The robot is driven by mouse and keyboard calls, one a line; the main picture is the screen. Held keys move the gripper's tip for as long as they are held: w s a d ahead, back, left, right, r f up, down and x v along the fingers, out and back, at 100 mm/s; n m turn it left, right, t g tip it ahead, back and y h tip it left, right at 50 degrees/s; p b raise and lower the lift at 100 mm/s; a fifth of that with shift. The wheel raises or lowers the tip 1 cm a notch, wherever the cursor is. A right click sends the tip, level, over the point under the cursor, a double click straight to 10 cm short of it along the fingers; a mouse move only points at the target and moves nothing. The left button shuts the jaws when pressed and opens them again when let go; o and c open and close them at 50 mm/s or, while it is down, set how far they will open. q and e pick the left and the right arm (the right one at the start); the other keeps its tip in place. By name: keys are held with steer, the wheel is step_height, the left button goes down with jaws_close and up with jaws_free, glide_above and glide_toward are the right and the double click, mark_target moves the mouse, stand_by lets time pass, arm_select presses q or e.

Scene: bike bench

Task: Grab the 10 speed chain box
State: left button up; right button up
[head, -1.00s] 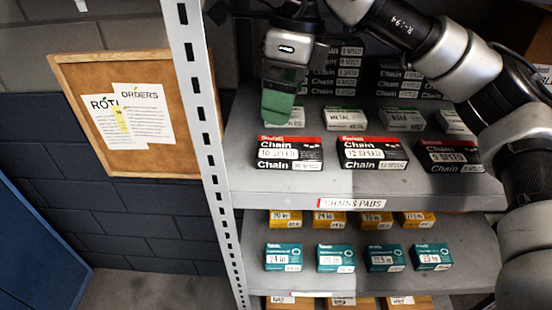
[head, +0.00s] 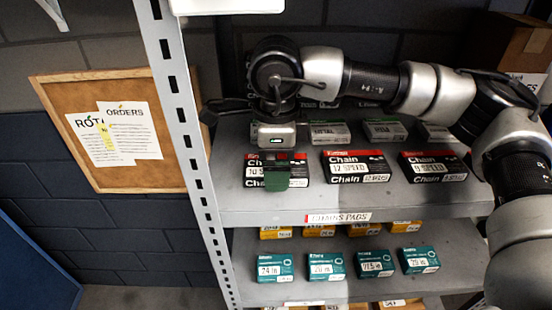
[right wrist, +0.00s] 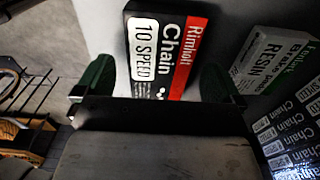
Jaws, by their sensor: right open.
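The 10 speed chain box (head: 254,171) is black, red and white and sits at the left front of the upper shelf in the head view. Part of it is hidden behind my right gripper (head: 285,182). In the right wrist view the 10 speed chain box (right wrist: 163,50) lies between the two green fingers of my right gripper (right wrist: 157,84). The fingers are open, one on each side of the box, with a gap visible on the left. My left gripper is not in view.
A 12 speed chain box (head: 356,166) and a 9 speed chain box (head: 434,166) stand to the right on the same shelf (head: 400,203). Brake pad boxes (head: 329,133) are behind. A perforated metal upright (head: 180,130) is close on the left. Teal boxes (head: 325,266) sit below.

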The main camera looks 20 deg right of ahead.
steer(key=shift+f, duration=0.6)
steer(key=c, duration=1.2)
steer(key=shift+r, duration=0.2)
